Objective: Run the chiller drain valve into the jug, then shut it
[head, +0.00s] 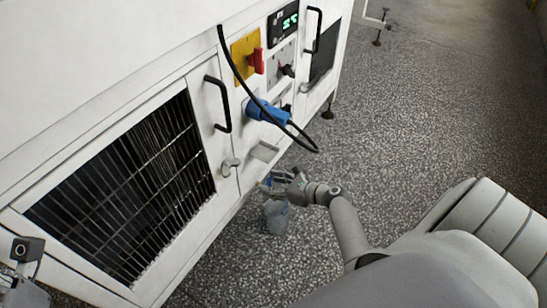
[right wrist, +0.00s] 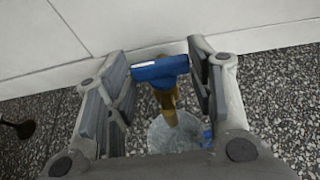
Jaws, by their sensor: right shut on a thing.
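The drain valve has a blue handle (right wrist: 158,70) and a brass body (right wrist: 168,106), low on the white chiller. In the right wrist view the handle lies crosswise to the brass body. My right gripper (head: 270,184) is at the valve, with its fingers on either side of the blue handle and shut on it. The clear jug (head: 276,216) stands on the floor below the valve; in the right wrist view its round mouth (right wrist: 180,134) shows under the brass outlet. I cannot tell how much liquid is in it.
The chiller front carries a large grille (head: 130,185), black handles (head: 218,104), a red switch (head: 257,61) and a blue plug (head: 267,111) with a hanging black cable. A machine foot (head: 328,112) stands beyond the valve.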

